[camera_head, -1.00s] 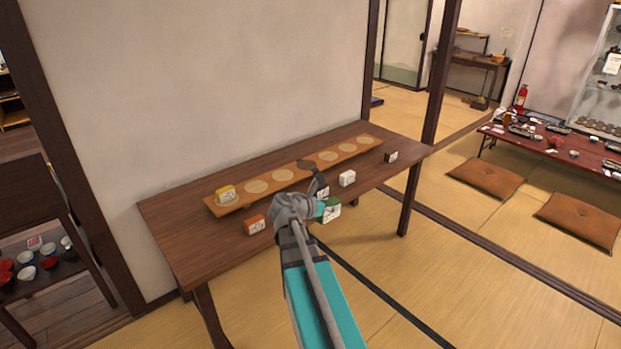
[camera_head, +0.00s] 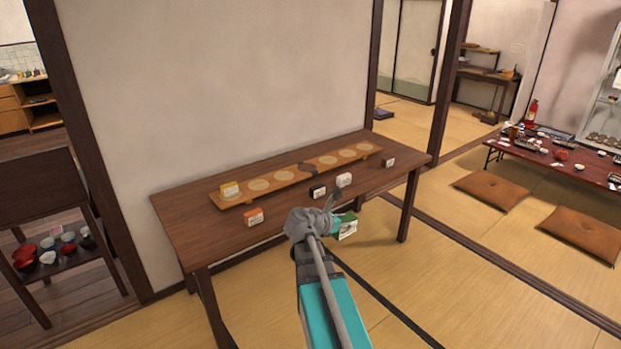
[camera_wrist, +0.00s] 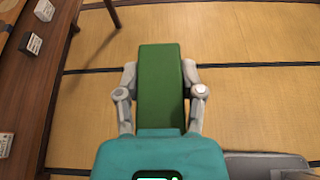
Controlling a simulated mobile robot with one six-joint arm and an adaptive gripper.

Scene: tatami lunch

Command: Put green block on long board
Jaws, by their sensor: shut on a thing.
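The green block (camera_head: 348,226) has a white face and is held in my gripper (camera_head: 334,212), off the front edge of the wooden table. In the wrist view the green block (camera_wrist: 160,85) stands between the two fingers of my gripper (camera_wrist: 160,92), which are shut on its sides, with tatami floor behind it. The long board (camera_head: 290,178) lies along the back of the table, with a row of pale round spots and a dark patch in its middle.
On the table (camera_head: 200,232) in front of the board are an orange block (camera_head: 254,217), a black block (camera_head: 318,192), a white block (camera_head: 344,180) and a brown block (camera_head: 388,162). A wall stands behind. Bare tabletop shows at left and right.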

